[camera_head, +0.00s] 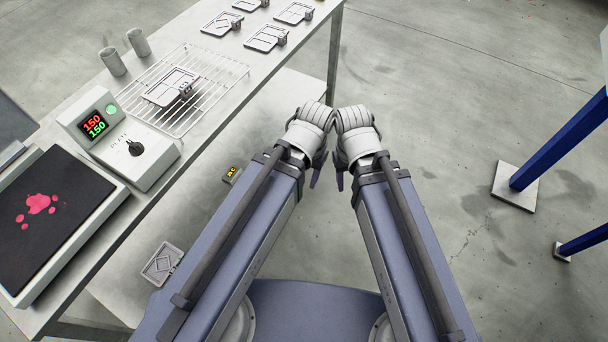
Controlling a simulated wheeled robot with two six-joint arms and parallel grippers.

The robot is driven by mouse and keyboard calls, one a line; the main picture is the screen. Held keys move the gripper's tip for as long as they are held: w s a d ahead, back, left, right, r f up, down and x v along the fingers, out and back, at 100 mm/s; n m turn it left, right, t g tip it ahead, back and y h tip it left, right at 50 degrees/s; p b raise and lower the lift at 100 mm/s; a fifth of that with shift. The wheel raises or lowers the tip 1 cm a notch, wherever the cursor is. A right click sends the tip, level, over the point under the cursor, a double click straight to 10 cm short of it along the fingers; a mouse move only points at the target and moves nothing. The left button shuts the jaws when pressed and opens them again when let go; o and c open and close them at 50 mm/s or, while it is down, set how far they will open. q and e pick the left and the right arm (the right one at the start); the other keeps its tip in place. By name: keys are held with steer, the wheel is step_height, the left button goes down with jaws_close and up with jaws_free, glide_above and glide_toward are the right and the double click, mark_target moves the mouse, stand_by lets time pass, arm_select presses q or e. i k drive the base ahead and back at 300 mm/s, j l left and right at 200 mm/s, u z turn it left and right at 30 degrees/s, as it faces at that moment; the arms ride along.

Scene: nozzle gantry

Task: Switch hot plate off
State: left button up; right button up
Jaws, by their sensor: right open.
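The hot plate stands at the left of the table, with a dark top (75,185) bearing pink spots. Its pale control box (150,165) has a lit display (93,124) reading 150 in red above 150 in green. A green round light (112,111) glows beside the display. A black knob (136,148) sits on the box's front face. My left gripper (316,178) and right gripper (340,182) hang side by side off the table's right edge, away from the knob. Only dark finger tips show below the wrists. The right is open; the left's jaw gap is hidden.
A wire rack (215,72) on the table holds a metal frame piece (168,90). Several similar pieces lie at the table's far end. A lower shelf (215,205) holds small items. Blue posts (565,135) stand at right; the floor between is clear.

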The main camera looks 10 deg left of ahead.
mark_target(136, 149)
steer(key=u, duration=1.75)
steer(key=k+z, duration=0.1)
steer(key=i, duration=0.2)
